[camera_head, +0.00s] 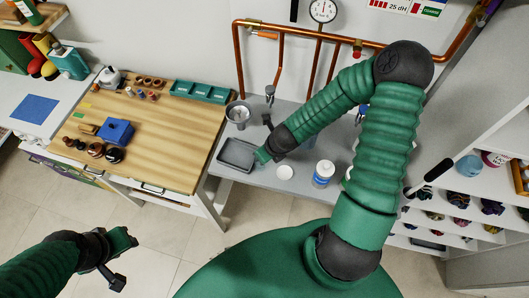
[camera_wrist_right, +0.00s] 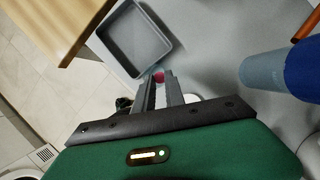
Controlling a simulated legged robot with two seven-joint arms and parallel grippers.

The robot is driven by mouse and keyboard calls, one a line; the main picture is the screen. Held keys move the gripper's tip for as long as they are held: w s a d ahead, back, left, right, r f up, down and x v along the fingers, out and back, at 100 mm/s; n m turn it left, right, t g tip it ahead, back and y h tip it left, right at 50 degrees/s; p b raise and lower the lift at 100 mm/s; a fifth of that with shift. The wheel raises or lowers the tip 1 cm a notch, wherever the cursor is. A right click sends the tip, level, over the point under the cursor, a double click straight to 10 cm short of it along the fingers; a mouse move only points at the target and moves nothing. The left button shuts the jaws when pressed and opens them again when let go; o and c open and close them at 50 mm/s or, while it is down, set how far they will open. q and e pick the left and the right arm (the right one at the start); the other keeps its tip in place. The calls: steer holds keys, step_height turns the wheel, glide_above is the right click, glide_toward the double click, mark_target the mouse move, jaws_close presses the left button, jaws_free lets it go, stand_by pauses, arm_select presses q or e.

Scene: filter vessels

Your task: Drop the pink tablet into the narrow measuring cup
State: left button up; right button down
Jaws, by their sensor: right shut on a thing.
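My right gripper (camera_head: 262,157) is at the right edge of the grey tray (camera_head: 222,162) on the grey counter. In the right wrist view its two dark fingers (camera_wrist_right: 161,88) are shut on the pink tablet (camera_wrist_right: 159,76), which shows at their tips. The tablet is held over the near edge of the tray (camera_wrist_right: 137,72) as seen there. The tablet cannot be made out in the head view. I cannot pick out the narrow measuring cup with certainty. My left gripper (camera_head: 122,240) hangs over the floor at lower left, and its finger opening is unclear.
A grey funnel-like vessel (camera_head: 239,113) stands behind the tray. A white bottle with a blue band (camera_head: 323,174) and a white disc (camera_head: 284,173) are right of it. A bluish cylinder (camera_wrist_right: 265,72) is close in the wrist view. A wooden table (camera_head: 170,125) stands left.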

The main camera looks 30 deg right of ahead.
steer(key=c, duration=1.8)
jaws_free()
steer(key=shift+w+a, duration=0.1)
steer(key=shift+a, duration=0.2)
steer(key=o, duration=0.5)
steer(key=shift+w+a, duration=0.2)
steer(key=shift+a, duration=0.25)
steer(key=shift+s+d, duration=0.1)
steer(key=shift+d, duration=0.45)
steer(key=shift+a+r, duration=0.1)
steer(key=shift+r, duration=0.05)
arm_select(q)
steer(key=w+p+v, duration=0.1)
steer(key=p+v, duration=0.5)
steer(key=shift+w+a+r, duration=0.2)
steer(key=shift+w+a, duration=0.15)
steer(key=shift+a, duration=0.1)
arm_select(e)
steer(key=shift+r, duration=3.35)
